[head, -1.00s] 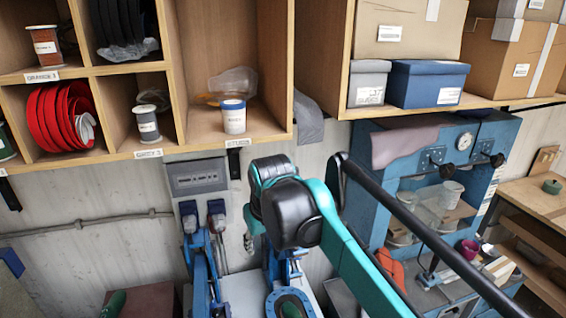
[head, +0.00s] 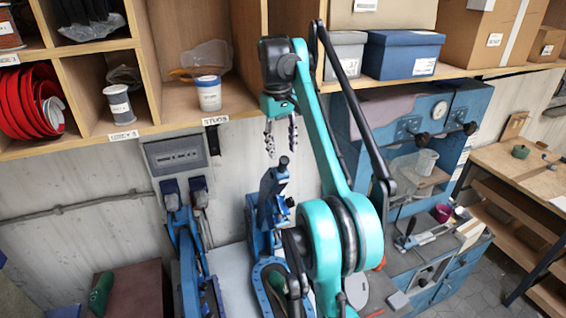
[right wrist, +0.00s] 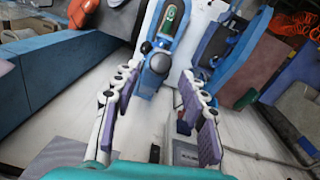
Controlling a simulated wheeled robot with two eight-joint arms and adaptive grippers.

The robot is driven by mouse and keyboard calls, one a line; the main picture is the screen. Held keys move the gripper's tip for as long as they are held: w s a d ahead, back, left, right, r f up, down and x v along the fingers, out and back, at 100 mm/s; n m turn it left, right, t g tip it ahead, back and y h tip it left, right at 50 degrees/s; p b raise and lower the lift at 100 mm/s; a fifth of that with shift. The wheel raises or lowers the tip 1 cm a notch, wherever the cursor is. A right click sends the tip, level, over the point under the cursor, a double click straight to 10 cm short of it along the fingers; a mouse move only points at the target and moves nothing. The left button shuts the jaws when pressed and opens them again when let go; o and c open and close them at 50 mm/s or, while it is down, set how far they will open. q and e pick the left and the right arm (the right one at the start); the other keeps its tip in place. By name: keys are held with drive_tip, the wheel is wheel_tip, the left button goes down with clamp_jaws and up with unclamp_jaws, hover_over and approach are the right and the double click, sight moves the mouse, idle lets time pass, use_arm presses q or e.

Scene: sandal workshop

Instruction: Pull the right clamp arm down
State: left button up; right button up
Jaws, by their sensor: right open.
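The right clamp arm (head: 271,195) is blue and stands raised, with a dark round knob (head: 283,161) at its top. My right gripper (head: 281,136) hangs just above it, pointing down, fingers apart and empty. In the right wrist view, the clamp's knob (right wrist: 160,63) lies beyond the open fingers (right wrist: 163,92), apart from them. A green and brown piece (right wrist: 173,18) lies on the clamp's base there. The left clamp (head: 187,240) is a similar blue device. My left gripper is not in view.
The wooden shelf (head: 150,135) with a white jar (head: 209,94) is close behind my right gripper. A grey control box (head: 176,153) hangs on the wall behind the left clamp. A blue press machine (head: 400,125) stands to the right.

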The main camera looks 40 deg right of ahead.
sight(283, 157)
drive_tip(key=shift+d+f, duration=0.2)
drive_tip(key=shift+f, duration=2.5)
clamp_jaws()
